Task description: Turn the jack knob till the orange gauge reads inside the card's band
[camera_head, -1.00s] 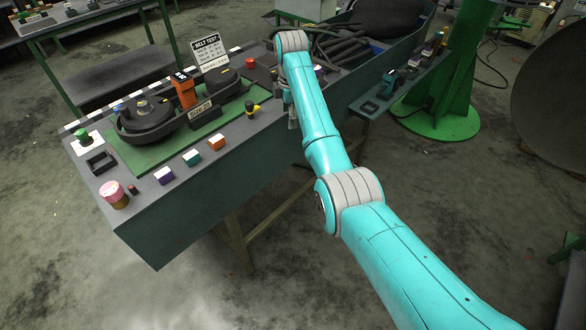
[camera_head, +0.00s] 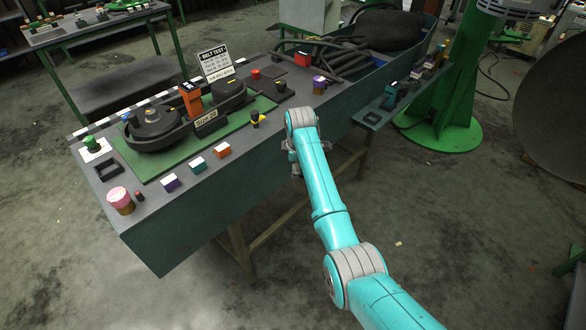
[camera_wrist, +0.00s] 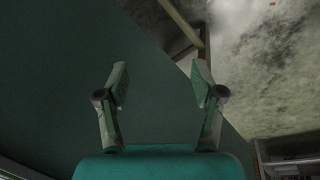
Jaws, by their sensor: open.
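The orange gauge (camera_head: 190,99) stands upright on the green board between two black pulleys; its reading is too small to make out. The white card (camera_head: 216,62), headed BELT TEST, stands behind it; its band figures are not legible. A small black and yellow knob (camera_head: 256,119), likely the jack knob, sits at the board's right front corner. My gripper (camera_wrist: 160,86) is open and empty, its two fingers wide apart. In the head view it is mostly hidden behind my arm, in front of the bench's front side and apart from the knob.
A black belt runs around the left pulley (camera_head: 153,121) and the right pulley (camera_head: 229,91). Several coloured blocks, including an orange one (camera_head: 222,150), line the bench's front edge. A pink-topped cylinder (camera_head: 121,200) stands at the left corner. The floor before the bench is clear.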

